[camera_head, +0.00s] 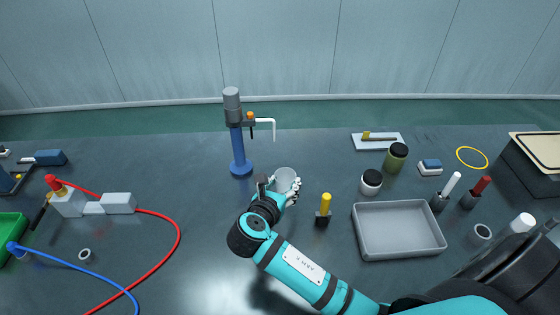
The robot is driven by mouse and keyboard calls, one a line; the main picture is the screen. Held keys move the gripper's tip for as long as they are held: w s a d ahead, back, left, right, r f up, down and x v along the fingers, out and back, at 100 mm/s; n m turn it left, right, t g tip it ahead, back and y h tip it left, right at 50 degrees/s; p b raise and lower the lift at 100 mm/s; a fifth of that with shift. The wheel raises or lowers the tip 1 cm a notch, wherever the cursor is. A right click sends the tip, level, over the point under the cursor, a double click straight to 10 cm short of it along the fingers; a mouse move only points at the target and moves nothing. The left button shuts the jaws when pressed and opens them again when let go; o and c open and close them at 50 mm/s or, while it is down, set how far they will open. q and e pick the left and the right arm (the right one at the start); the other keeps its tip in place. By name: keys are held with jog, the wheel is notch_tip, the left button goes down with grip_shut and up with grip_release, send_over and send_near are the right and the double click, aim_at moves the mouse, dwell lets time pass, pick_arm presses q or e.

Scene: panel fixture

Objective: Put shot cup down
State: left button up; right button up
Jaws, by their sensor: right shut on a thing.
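The shot cup (286,177) is a small pale grey cup near the middle of the camera_head view. My right gripper (284,188) is shut on it, with the teal and black arm reaching in from the lower right. The fingers cover the lower part of the cup, so I cannot tell whether its base touches the table. My left gripper is not in view.
A blue post with a grey top (239,145) stands just left and behind the cup. A yellow-handled tool (323,209) stands close to its right. A grey tray (399,255) lies further right. Red and blue hoses (172,255) cross the left side.

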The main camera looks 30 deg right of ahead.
jog(key=w+d, duration=0.1)
jog(key=w, duration=0.3)
jog(key=w+d, duration=0.1)
jog(key=w, duration=0.3)
jog(key=w+d+f, duration=0.1)
jog(key=w, duration=0.3)
jog(key=shift+d, duration=0.25)
jog(key=shift+w+d, duration=0.15)
jog(key=shift+w, duration=0.3)
jog(key=shift+w+f, duration=0.1)
jog(key=shift+f, duration=0.4)
notch_tip(320, 180, down, 3)
jog(key=shift+r, duration=0.15)
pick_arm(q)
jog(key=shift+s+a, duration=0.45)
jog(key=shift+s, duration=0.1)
pick_arm(e)
jog(key=o, duration=0.9)
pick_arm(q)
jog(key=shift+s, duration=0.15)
pick_arm(e)
jog(key=shift+o, duration=0.2)
